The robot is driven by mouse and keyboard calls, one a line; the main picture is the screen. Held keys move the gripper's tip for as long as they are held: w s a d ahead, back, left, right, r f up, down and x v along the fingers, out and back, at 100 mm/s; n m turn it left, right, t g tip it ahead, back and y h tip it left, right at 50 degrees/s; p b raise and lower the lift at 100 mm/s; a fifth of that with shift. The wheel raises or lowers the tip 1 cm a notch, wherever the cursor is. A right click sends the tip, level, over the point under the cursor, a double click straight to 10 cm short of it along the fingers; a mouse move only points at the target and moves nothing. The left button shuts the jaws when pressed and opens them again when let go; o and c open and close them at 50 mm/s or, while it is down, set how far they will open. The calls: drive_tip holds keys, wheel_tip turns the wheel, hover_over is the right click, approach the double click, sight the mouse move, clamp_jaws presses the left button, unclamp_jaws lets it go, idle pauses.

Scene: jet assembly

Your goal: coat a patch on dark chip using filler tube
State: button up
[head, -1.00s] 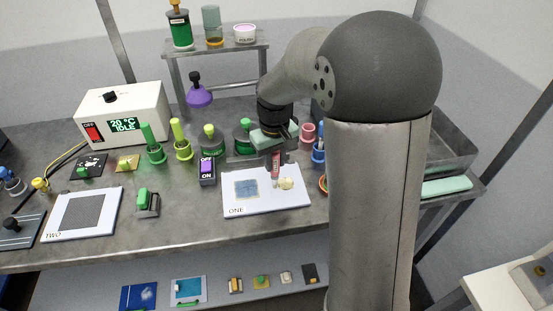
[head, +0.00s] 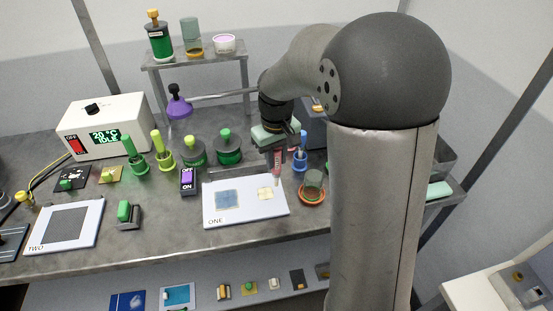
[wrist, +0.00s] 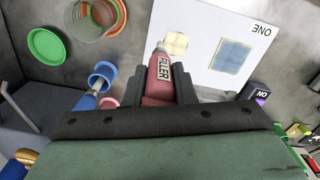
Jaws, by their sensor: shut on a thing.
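My gripper (head: 277,152) is shut on the red filler tube (wrist: 160,75), whose label reads FILLER. The tube points nozzle-down at the right part of white plate ONE (head: 212,216). In the wrist view its tip is beside a small tan chip (wrist: 177,44); I cannot tell whether it touches the plate. A blue gridded square (head: 227,200) lies on the left of the plate, and it also shows in the wrist view (wrist: 231,56). I cannot tell which piece is the dark chip; a dark one (head: 297,279) lies on the lower shelf.
Blue (head: 301,160) and pink holders stand close to my gripper. A glass jar (head: 314,179) in an orange dish is right of plate ONE. A purple ON/OFF switch (head: 187,181) and green-topped pots stand left and behind. Plate TWO (head: 87,242) is far left.

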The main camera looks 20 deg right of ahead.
sight(276, 150)
drive_tip(key=shift+r+p, duration=1.3)
drive_tip(key=shift+r, duration=0.85)
drive_tip(key=shift+f, duration=0.1)
